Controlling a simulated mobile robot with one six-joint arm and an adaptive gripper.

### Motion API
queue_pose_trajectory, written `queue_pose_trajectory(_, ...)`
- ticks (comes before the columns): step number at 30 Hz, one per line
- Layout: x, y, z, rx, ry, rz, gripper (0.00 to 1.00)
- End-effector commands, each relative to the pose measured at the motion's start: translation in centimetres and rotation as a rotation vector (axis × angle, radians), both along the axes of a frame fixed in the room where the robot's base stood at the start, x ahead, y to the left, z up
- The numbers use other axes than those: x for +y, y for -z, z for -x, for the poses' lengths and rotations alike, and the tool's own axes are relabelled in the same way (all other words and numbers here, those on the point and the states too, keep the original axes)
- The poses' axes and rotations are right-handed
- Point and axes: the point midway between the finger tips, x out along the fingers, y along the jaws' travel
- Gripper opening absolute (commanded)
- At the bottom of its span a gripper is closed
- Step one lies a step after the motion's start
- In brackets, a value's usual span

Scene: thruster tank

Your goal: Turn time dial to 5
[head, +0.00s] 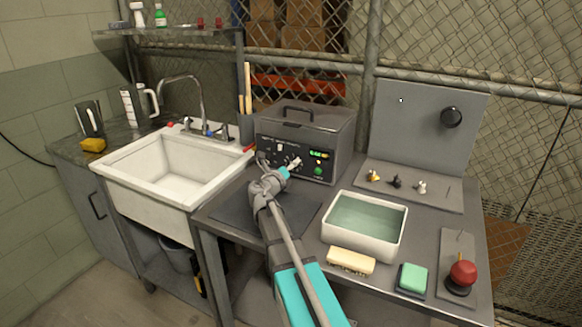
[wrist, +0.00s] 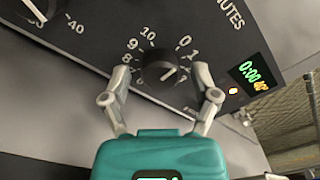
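The time dial (wrist: 160,68) is a round black knob on the dark panel of a grey box-shaped machine (head: 300,128). Numbers ring it: 8, 9 and 10 show at the upper left, 0 and 1 at the upper right; the lower numbers are hard to read. A pale mark on the knob seems to point to the lower right. The green display (wrist: 249,74) reads 0:00. My gripper (wrist: 161,75) is open, one finger on each side of the dial, with gaps visible. In the head view, my gripper (head: 279,176) is in front of the panel.
Another dial (wrist: 35,10) is at the wrist view's upper left. A sink (head: 118,180) is at left.

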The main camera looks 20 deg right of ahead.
Motion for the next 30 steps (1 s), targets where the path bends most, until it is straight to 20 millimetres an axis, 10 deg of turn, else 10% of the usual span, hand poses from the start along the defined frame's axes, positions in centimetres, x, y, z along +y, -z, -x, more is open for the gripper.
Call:
queue_pose_trajectory(11,-0.06,0.0,0.03,0.0,0.001,0.0,0.0)
queue_pose_trajectory(30,-0.28,-0.02,0.05,-0.144,0.004,-0.113,0.0)
